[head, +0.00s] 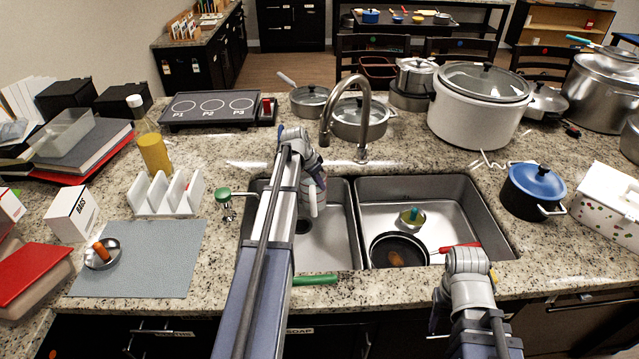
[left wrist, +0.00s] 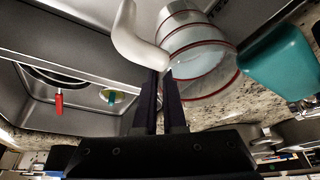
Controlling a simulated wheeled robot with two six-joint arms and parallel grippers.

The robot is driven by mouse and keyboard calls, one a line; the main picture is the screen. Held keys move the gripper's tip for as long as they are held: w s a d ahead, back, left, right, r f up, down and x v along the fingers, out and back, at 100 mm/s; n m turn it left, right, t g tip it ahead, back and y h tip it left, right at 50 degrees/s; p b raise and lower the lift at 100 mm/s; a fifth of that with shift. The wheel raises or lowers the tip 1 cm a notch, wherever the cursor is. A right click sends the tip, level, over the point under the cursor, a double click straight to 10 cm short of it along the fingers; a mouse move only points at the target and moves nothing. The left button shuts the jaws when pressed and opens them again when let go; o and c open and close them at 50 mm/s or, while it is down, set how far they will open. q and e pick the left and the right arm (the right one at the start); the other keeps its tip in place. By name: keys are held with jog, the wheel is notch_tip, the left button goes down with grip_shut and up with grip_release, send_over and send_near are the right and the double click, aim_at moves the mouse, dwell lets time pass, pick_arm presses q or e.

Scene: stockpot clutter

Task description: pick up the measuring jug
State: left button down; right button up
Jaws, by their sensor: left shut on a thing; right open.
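The measuring jug (left wrist: 200,50) is clear with red bands and a thick pale handle (left wrist: 140,40), seen close up in the left wrist view. My left gripper (left wrist: 163,78) is shut on the jug at its handle side. In the head view my left arm reaches over the left sink basin, and its wrist hides most of the jug there. My right arm ends in front of the right basin; its jaws are hidden behind its own wrist in the head view.
The faucet (head: 362,130) rises behind the sink. A green-topped dispenser (head: 222,194) stands left. A blue-lidded pot (head: 535,190) stands right.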

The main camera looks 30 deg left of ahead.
pick_arm(q)
jog(key=s+d, duration=0.5)
jog(key=s, duration=0.3)
jog(key=s+d, duration=0.5)
jog(key=s, duration=0.3)
jog(key=shift+s, duration=0.2)
jog(key=shift+s+d+f, duration=0.1)
dwell(0.4)
